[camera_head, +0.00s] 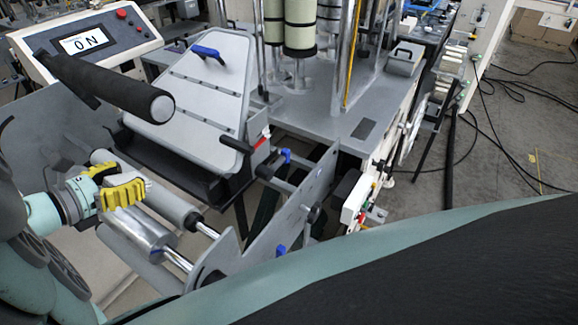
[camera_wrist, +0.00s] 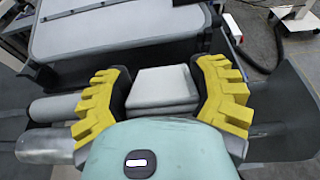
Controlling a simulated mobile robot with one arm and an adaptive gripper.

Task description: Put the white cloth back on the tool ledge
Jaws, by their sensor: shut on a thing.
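The white cloth (camera_wrist: 163,86) shows in the wrist view as a folded, pale grey-white pad between the two yellow fingers. My gripper (camera_head: 120,185), with yellow ridged fingertips, is shut on it. In the head view the gripper is at the lower left, over the metal rollers, and its fingers hide most or all of the cloth. I cannot tell for sure which surface is the tool ledge. A grey sloped panel (camera_head: 200,85) with a blue-handled item (camera_head: 208,52) on it stands beyond the gripper.
A grey roller (camera_head: 165,203) and a shiny metal roller (camera_head: 137,238) lie close to the gripper. A black bar with a grey end (camera_head: 112,86) juts out above it. Side plates (camera_head: 270,232) rise to the right.

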